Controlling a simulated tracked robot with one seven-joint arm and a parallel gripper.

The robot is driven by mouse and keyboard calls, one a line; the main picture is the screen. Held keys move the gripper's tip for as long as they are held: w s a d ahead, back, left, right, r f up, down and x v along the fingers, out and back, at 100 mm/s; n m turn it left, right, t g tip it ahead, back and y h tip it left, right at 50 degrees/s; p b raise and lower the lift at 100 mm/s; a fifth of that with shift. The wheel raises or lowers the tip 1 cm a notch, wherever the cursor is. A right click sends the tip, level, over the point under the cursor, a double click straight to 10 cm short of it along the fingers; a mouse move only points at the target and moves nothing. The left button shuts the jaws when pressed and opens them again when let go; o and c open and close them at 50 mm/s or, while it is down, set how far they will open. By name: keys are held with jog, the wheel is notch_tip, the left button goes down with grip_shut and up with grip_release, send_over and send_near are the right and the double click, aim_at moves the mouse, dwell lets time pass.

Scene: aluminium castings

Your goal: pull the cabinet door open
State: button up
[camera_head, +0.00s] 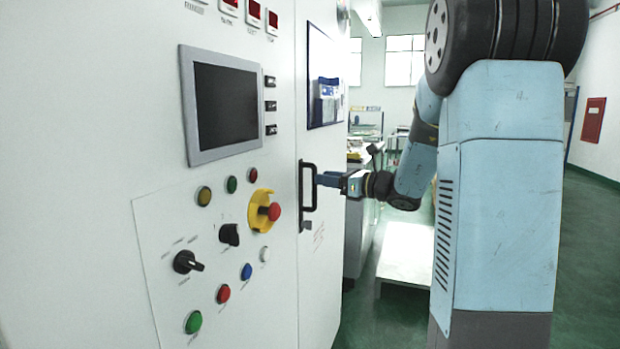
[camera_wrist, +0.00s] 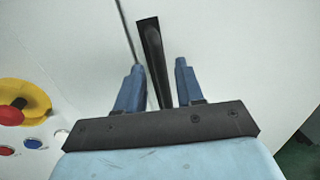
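The white cabinet door (camera_head: 318,262) stands in the head view, right of the control panel, and looks closed, with a thin seam along its left edge. Its black upright bar handle (camera_head: 303,187) is near that seam. My gripper (camera_head: 322,179) reaches the handle from the right. In the wrist view the handle (camera_wrist: 153,62) runs between the two blue fingers of my gripper (camera_wrist: 158,75). Gaps show on both sides of the handle, so the fingers are open around it and not clamped. The door face (camera_wrist: 240,50) fills the wrist view's right side.
The control panel (camera_head: 160,215) beside the door carries a screen (camera_head: 225,107), several buttons and a red emergency stop (camera_head: 274,211) on a yellow base. A low pale platform (camera_head: 405,255) stands behind my arm. Green floor (camera_head: 590,260) is open at the right.

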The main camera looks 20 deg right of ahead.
aim_at(314, 204)
jog(key=shift+x, duration=2.35)
jog(key=shift+c, duration=0.3)
grip_shut()
